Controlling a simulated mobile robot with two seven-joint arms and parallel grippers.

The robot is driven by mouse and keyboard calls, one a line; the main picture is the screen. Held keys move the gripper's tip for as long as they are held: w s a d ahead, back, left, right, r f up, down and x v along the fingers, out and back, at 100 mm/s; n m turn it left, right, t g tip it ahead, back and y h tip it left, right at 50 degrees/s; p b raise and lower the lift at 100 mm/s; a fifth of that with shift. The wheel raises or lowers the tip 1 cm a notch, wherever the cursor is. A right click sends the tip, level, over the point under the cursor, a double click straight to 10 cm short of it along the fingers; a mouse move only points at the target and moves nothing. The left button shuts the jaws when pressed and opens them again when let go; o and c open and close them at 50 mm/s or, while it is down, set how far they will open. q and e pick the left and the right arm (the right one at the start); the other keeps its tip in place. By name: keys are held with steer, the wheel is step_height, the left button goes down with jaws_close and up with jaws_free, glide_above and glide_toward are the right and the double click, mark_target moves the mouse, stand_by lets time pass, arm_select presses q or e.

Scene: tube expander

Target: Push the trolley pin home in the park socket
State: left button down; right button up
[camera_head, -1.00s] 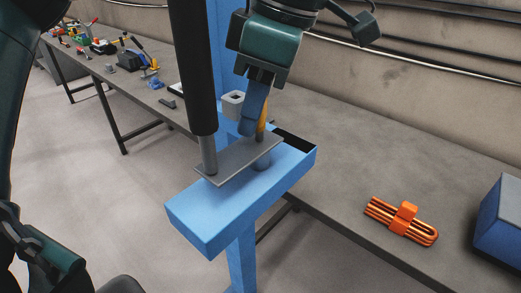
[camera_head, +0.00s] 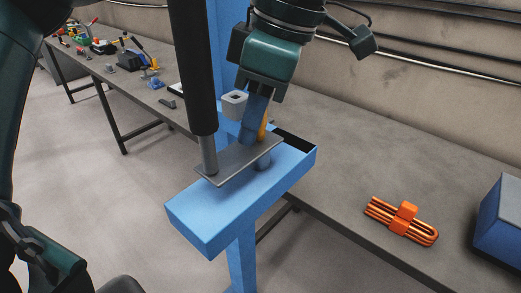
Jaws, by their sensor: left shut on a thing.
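My left gripper (camera_head: 255,132) is over the blue stand, its blue-grey fingers pointing down and shut on a yellow-orange piece (camera_head: 263,125), probably the trolley pin's grip. Most of that piece is hidden behind the fingers. The fingertips are low, at the far end of a thin grey plate (camera_head: 225,163). My right gripper is not recognisable in view.
The plate's near end meets a grey rod (camera_head: 208,155) below a thick black column (camera_head: 193,70). The blue beam (camera_head: 205,220) has a dark slot at its far end. A grey square-holed block (camera_head: 234,104) stands behind. An orange bundle (camera_head: 402,220) and blue box (camera_head: 503,228) are on the bench.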

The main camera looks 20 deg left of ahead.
arm_select(q)
steer(key=shift+f, duration=0.15)
steer(key=c, duration=1.5)
jaws_free()
steer(key=o, duration=0.5)
steer(key=shift+o, duration=0.6)
steer(key=o, duration=0.7)
steer(key=shift+o, duration=0.9)
